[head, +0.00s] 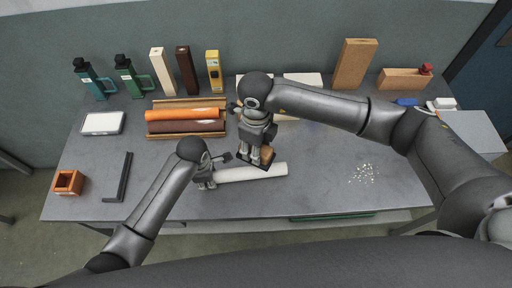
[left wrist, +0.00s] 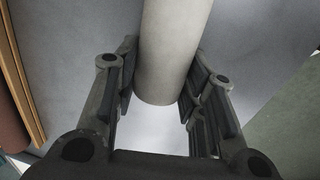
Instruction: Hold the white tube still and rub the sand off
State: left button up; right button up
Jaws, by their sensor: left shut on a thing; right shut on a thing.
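The white tube (head: 262,172) lies on the grey table near its front middle. My left gripper (head: 209,178) is shut on the tube's left end. In the left wrist view the tube (left wrist: 172,50) runs between the two fingers of that gripper (left wrist: 162,82), with its pale end showing. My right gripper (head: 258,154) is shut on a brown block with a dark underside (head: 266,154), at the tube's upper side. I cannot tell whether the block touches the tube. The gripper hides part of the block. No sand can be made out on the tube at this size.
Pale crumbs (head: 363,174) lie scattered on the table (head: 320,200) at right. Orange and brown rolls (head: 185,115) lie in a wooden rack behind my left gripper. A dark angled bar (head: 118,177) and an orange box (head: 67,182) stand at left. Bottles and blocks line the back.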

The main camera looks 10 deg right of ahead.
pick_arm(q)
jog(key=o, duration=1.3)
jog(key=r, duration=0.4)
jog(key=s+r, duration=0.1)
jog(key=r, duration=0.7)
jog(key=shift+s, duration=0.3)
